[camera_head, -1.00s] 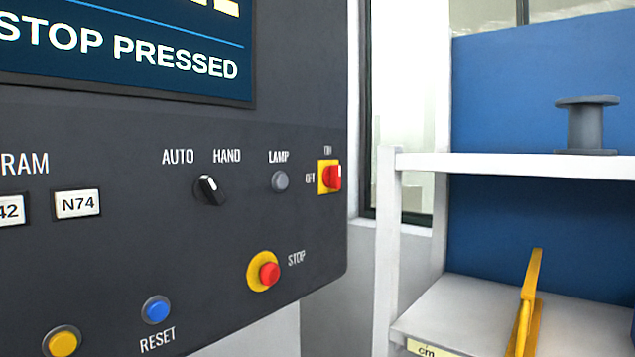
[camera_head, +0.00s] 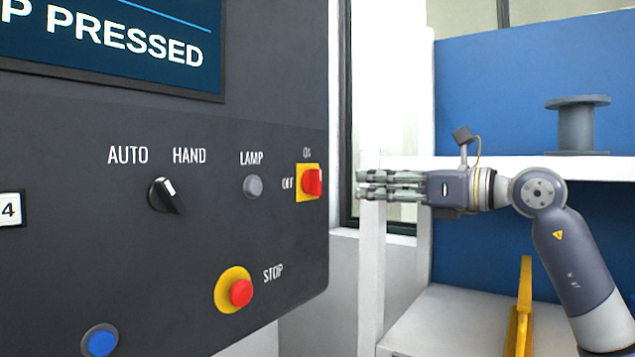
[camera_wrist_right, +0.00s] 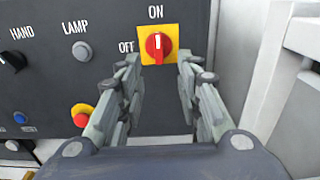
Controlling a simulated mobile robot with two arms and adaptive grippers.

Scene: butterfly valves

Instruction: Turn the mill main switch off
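The main switch is a red knob (camera_head: 312,182) on a yellow plate (camera_head: 301,196), at the right edge of the dark control panel, labelled ON above and OFF to its left. In the right wrist view the knob (camera_wrist_right: 158,46) stands upright, its white mark in line with ON. My right gripper (camera_head: 361,184) is to the right of the switch in the head view, with its fingers pointing left towards the panel. In the wrist view its fingers are apart and empty, and the knob shows between and beyond the fingertips. My left gripper is in neither view.
A red STOP button (camera_head: 241,293) sits below the switch, with a grey LAMP button (camera_head: 253,187) and a black AUTO/HAND selector (camera_head: 165,195) to its left.

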